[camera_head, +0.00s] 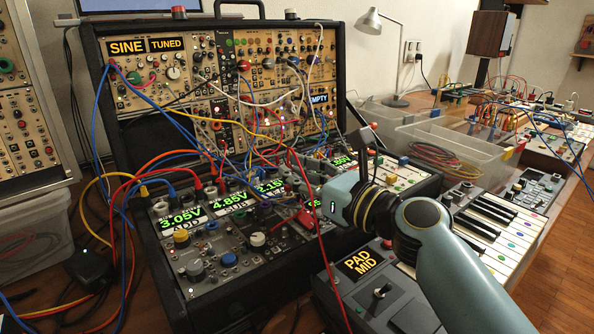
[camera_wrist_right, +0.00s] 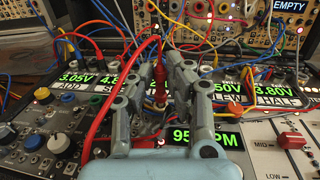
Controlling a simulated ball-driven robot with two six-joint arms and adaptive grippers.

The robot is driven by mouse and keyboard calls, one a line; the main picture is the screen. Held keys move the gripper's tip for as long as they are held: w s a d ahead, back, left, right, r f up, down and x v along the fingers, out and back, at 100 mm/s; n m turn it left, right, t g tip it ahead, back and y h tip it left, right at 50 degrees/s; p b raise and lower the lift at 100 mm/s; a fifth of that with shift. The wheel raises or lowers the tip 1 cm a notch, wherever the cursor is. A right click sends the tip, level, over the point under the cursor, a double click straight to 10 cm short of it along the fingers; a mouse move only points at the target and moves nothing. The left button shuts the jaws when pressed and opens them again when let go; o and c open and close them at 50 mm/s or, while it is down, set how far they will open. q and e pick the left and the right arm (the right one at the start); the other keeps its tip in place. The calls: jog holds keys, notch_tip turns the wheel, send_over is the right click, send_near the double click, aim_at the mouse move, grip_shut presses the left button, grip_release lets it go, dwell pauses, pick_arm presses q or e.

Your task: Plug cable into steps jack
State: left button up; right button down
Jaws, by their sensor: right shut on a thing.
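My right gripper (camera_head: 308,208) reaches in from the right over the modular synth case. In the right wrist view its two fingers (camera_wrist_right: 158,78) are closed around a red cable plug (camera_wrist_right: 159,92). The plug's red cable (camera_wrist_right: 98,112) arches up from it and bends down to the left. In the head view a red cable (camera_head: 322,250) hangs down in front of the case near this gripper. The plug is over the lower panel (camera_head: 215,262), near the green displays. I cannot tell whether its tip touches a jack. No readable label marks the steps jack. My left gripper is not in view.
Many patch cables cross the upright rack (camera_head: 125,75) and the lower panel. Knobs (camera_head: 181,238) stand close by. A keyboard (camera_head: 510,225) and a clear bin (camera_head: 445,150) are at the right. A desk lamp (camera_head: 370,22) stands behind.

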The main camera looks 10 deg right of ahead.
jog(key=shift+f+b, duration=0.35)
jog(key=shift+f, duration=0.15)
jog(key=c, duration=1.2)
grip_release()
jog(key=shift+r, duration=0.1)
jog(key=v, duration=1.2)
